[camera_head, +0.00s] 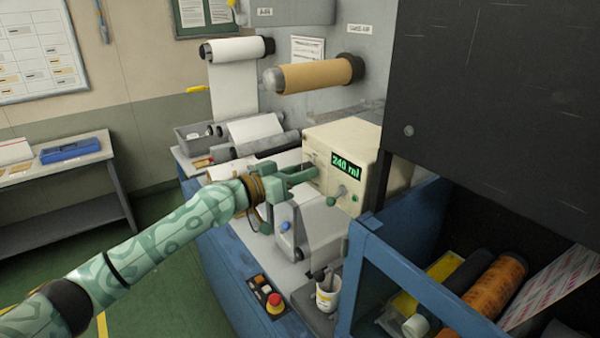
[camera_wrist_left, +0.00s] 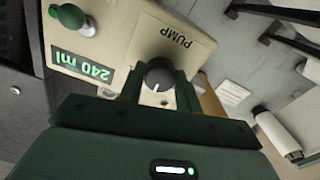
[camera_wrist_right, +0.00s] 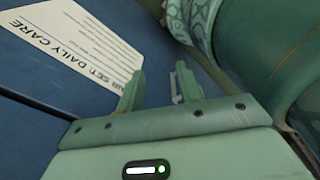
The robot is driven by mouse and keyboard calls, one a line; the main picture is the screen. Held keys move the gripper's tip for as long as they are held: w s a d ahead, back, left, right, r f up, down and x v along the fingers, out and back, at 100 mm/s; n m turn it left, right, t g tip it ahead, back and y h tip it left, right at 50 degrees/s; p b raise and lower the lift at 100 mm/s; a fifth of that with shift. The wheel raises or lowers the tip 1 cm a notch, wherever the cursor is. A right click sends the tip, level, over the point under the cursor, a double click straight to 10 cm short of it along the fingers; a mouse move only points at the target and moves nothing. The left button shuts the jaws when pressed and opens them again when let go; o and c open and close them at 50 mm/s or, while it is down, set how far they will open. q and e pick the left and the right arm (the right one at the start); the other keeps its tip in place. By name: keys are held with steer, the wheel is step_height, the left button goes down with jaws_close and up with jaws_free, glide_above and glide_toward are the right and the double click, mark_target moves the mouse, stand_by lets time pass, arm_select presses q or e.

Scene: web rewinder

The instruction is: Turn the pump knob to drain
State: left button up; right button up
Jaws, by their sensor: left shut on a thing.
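The cream pump box (camera_head: 339,141) stands on the machine bench and its green display (camera_head: 346,165) reads 240 ml. My left gripper (camera_head: 303,173) reaches the box's left-hand face. In the left wrist view, the dark round pump knob (camera_wrist_left: 160,73) sits below the word PUMP, which reads upside down. My left gripper (camera_wrist_left: 159,88) is shut on the knob, one finger at each side. A short white mark on the knob points toward the gripper. My right gripper (camera_wrist_right: 160,88) has its fingers apart with nothing between them, near a blue surface.
A green-knobbed lever (camera_head: 336,195) sticks out of the pump box's front. The blue frame (camera_head: 395,265) and dark cover (camera_head: 490,110) close off the right side.

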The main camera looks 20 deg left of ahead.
arm_select(q)
steer(key=shift+n, duration=0.3)
steer(key=n+p, duration=0.1)
steer(key=n, duration=0.6)
steer(key=shift+r+n, duration=0.1)
steer(key=shift+n, duration=0.6)
steer(key=o, duration=1)
steer(key=shift+a, duration=0.1)
steer(key=shift+c, duration=0.2)
